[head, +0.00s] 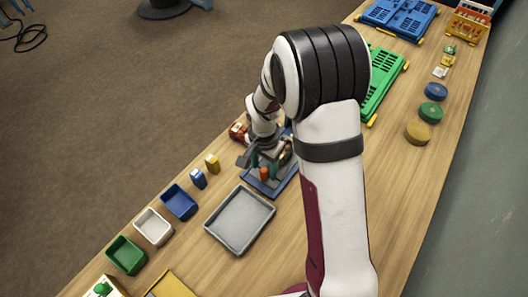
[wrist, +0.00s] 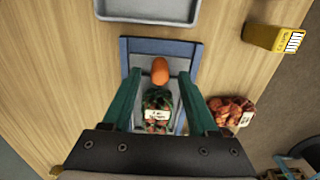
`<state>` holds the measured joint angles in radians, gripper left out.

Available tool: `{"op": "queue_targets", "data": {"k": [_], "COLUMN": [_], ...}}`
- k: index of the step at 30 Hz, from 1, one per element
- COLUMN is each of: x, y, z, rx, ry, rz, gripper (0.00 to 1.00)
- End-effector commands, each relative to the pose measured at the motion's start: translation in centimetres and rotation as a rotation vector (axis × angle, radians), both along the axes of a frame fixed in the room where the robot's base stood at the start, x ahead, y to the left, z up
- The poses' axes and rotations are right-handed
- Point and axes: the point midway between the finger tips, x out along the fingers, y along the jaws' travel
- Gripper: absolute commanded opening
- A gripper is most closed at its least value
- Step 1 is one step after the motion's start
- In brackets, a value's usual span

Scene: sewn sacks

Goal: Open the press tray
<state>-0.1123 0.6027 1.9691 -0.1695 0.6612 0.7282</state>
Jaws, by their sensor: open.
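The press tray (wrist: 150,46) is a grey plate with a blue border, seen below my gripper in the wrist view. An orange rounded knob or handle (wrist: 160,70) stands on it; it also shows in the head view (head: 263,174). A dark sack with a white label (wrist: 157,113) shows between the green fingers, nearer the palm. My gripper (wrist: 160,78) is open, its fingertips on either side of the orange part, with gaps to both. I cannot tell whether the fingers touch the sack. In the head view my arm hides part of the press tray (head: 262,189).
A netted sack of red contents (wrist: 226,110) lies right of the press tray in the wrist view. An empty grey tray (head: 238,221) lies close in front. Blue (head: 179,202), white (head: 153,227) and green (head: 126,255) bins line the left edge. Yellow (head: 212,164) and blue (head: 198,179) boxes stand nearby.

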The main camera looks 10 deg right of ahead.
Motion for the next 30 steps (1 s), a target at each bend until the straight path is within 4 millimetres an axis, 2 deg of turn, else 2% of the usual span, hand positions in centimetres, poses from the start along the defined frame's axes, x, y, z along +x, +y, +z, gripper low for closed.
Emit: {"op": "queue_targets", "data": {"k": [9, 12, 15, 19, 30], "x": [0.1, 0.1, 0.0, 0.0, 0.0], "y": [0.0, 0.0, 0.0, 0.0, 0.0], "z": [9.3, 11.8, 13.4, 14.3, 14.3], "rx": [0.001, 0.000, 0.000, 0.000, -0.001], "ry": [-0.008, -0.006, -0.003, -0.001, -0.001], "rz": [0.001, 0.001, 0.001, 0.000, 0.001], "gripper": [0.59, 0.59, 0.59, 0.59, 0.59]}}
